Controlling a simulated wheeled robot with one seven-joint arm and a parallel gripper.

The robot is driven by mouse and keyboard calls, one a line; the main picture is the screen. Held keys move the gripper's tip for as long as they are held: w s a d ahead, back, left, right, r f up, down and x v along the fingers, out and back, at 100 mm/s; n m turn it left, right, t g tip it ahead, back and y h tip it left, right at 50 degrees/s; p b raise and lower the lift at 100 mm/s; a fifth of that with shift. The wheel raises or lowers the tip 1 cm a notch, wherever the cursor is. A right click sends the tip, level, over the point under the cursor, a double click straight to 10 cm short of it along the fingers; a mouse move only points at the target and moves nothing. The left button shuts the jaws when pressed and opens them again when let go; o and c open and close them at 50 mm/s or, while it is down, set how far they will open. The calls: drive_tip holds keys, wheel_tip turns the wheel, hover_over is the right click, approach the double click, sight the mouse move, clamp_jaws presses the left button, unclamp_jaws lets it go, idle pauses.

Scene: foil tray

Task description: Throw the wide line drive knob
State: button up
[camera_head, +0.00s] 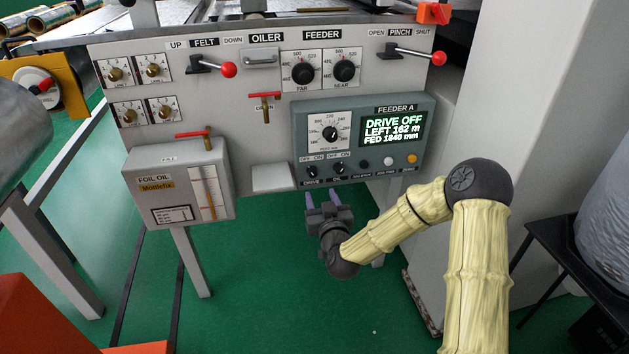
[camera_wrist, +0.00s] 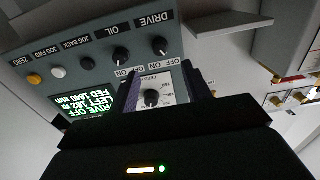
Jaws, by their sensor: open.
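The feeder A panel (camera_head: 295,120) is a grey-green box on the machine front. Its small black drive knob (camera_head: 311,171) is at the lower left, between the OFF/ON marks above and the DRIVE label below. It also shows in the wrist view (camera_wrist: 160,45), picture inverted. The display (camera_head: 392,128) reads DRIVE OFF, LEFT 162 m, FED 1840 mm. My gripper (camera_head: 321,196) is open and empty, just below the panel near the drive knob. In the wrist view, the drive knob appears beyond my fingertips (camera_wrist: 163,75), apart from them.
A similar oil knob (camera_head: 338,167) sits close right of the drive knob, with jog and zero buttons (camera_head: 401,160) further right. A large feed dial (camera_head: 329,133) is above. A pale ledge (camera_head: 272,178) and foil oil box (camera_head: 180,185) stand left. Space below the panel is open.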

sight(314, 175)
drive_tip(key=b+x, duration=0.1)
drive_tip(key=x, duration=0.8)
drive_tip(key=shift+w+b, duration=0.1)
drive_tip(key=shift+b, duration=0.25)
drive_tip(key=c, duration=1)
drive_tip(key=shift+m, duration=0.4)
drive_tip(key=m, duration=0.5)
drive_tip(key=shift+p, duration=0.35)
drive_tip(key=m, duration=0.6)
drive_tip(key=shift+f, duration=0.1)
